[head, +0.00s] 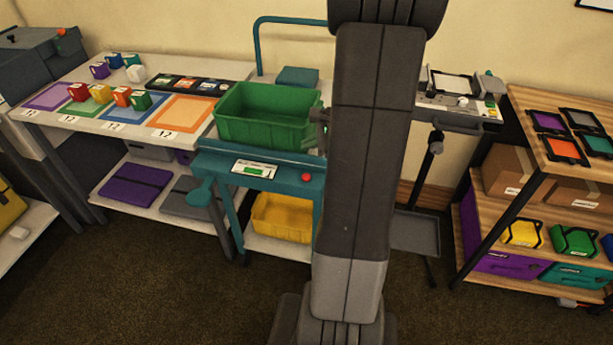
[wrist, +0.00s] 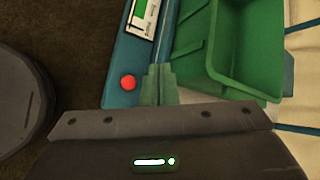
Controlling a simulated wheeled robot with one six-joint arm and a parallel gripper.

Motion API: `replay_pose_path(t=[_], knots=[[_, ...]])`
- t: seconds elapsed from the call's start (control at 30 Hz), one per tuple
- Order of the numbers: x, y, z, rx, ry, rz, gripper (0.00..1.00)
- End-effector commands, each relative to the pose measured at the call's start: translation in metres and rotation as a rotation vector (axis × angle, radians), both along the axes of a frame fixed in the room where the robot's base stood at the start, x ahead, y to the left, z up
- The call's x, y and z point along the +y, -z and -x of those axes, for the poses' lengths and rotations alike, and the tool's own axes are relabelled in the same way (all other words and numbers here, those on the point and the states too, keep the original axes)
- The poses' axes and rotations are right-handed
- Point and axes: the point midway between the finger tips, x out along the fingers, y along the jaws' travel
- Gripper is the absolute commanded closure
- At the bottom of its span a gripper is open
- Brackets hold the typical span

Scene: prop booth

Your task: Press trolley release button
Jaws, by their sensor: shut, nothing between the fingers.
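The teal trolley (head: 225,163) stands left of my arm in the head view. A red button (head: 306,178) sits on its front panel, right of a white label with a green field (head: 254,168). In the wrist view the red button (wrist: 128,82) shows clear on the teal panel (wrist: 118,58). My gripper (wrist: 158,70) is shut and empty. Its fingertips appear just right of the button in that view, with a visible gap; their height above the panel is hard to judge.
A green bin (head: 262,115) rests on the trolley, close beside my fingers in the wrist view (wrist: 225,50). A yellow bin (head: 283,214) is on its lower shelf. A table with colored mats (head: 182,112) is left, a wooden shelf (head: 560,143) right. Carpet in front is clear.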

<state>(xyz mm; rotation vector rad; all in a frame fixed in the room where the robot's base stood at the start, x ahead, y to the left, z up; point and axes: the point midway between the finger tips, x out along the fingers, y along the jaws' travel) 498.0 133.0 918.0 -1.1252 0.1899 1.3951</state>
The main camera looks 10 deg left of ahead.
Motion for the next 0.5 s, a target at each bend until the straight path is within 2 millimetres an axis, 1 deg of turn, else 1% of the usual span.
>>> replay_pose_path(t=[0.03,0.17,0.5], knots=[[0.0,0.007,0.0,0.001,0.0,0.0,1.0],[0.0,0.022,0.0,0.001,0.0,0.0,1.0],[0.0,0.07,0.0,0.001,0.001,0.0,1.0]])
